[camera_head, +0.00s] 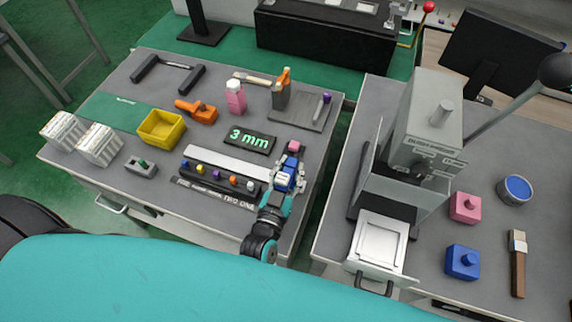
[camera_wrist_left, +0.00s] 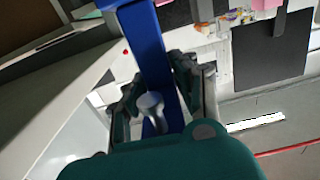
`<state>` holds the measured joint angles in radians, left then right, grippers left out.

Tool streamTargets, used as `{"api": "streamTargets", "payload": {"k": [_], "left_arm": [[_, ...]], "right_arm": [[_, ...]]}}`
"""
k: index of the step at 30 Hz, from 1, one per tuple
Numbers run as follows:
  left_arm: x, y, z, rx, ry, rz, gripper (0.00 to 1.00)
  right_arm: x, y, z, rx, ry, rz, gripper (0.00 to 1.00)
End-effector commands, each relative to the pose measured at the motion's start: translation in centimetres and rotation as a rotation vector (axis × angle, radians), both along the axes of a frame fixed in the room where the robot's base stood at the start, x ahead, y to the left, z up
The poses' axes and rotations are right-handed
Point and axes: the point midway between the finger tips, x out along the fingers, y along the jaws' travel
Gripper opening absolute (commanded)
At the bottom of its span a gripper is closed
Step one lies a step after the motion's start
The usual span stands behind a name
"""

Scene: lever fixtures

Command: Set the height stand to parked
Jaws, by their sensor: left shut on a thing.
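My left gripper (camera_head: 284,181) is over the right part of the left table, at the right end of a row of coloured knobs. It is shut on a blue upright part, which shows as a blue bar (camera_wrist_left: 157,55) between the fingers in the left wrist view. I take this to be part of the height stand, but its base and any parked mark are hidden by the gripper. A small pink block (camera_head: 294,146) shows just beyond the gripper. A dark plate reading "3 mm" (camera_head: 249,140) lies to the left of it. My right gripper is not in view.
A black strip with several coloured knobs (camera_head: 217,178) lies left of the gripper. A grey tray (camera_head: 302,110) and an orange-topped bottle (camera_head: 281,90) stand beyond. A press (camera_head: 425,130) with a long lever stands on the right table, across a gap.

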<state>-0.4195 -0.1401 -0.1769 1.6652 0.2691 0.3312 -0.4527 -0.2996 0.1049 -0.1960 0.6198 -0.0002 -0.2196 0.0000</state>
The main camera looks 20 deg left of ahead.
Motion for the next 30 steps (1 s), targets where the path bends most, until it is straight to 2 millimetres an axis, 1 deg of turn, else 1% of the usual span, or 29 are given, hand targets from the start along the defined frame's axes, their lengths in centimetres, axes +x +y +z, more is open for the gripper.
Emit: {"api": "streamTargets", "payload": {"k": [1, 3, 5, 8, 9, 11, 13, 20, 23, 26, 29, 30], "left_arm": [[-0.1, -1.2, 0.1, 0.001, 0.002, -0.021, 0.00], [-0.1, -1.3, 0.0, 0.002, 0.003, -0.022, 0.00], [-0.1, -1.3, 0.0, 0.001, 0.003, -0.022, 0.00], [-0.1, -1.3, 0.0, -0.001, 0.003, -0.021, 0.00], [-0.1, -1.3, 0.0, -0.001, 0.003, -0.021, 0.33], [-0.1, -1.2, 0.0, -0.001, 0.003, -0.021, 0.40], [-0.1, -1.2, 0.0, 0.000, 0.003, -0.020, 0.50], [-0.1, -1.0, 0.0, 0.001, 0.002, -0.017, 0.50], [-0.4, -1.0, 0.0, 0.001, 0.002, -0.017, 0.50], [-1.4, -1.0, -0.1, 0.002, 0.005, -0.018, 0.50], [-3.3, -0.9, -0.1, 0.002, 0.006, -0.018, 0.50], [-4.2, -0.9, -0.1, 0.001, 0.007, -0.018, 0.50]], "right_arm": [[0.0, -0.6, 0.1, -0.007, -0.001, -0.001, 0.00], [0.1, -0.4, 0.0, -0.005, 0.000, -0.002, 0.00], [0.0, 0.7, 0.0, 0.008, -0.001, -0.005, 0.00], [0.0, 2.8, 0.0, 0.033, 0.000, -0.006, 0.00], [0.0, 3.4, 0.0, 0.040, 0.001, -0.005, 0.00], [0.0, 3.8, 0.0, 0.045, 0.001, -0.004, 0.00], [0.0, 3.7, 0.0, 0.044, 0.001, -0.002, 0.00], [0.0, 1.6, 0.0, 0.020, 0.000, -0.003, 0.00], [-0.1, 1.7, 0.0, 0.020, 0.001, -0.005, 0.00], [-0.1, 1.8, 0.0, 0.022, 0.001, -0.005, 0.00], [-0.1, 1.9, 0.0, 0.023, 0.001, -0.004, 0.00], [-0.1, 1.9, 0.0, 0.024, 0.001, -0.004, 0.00]]}}
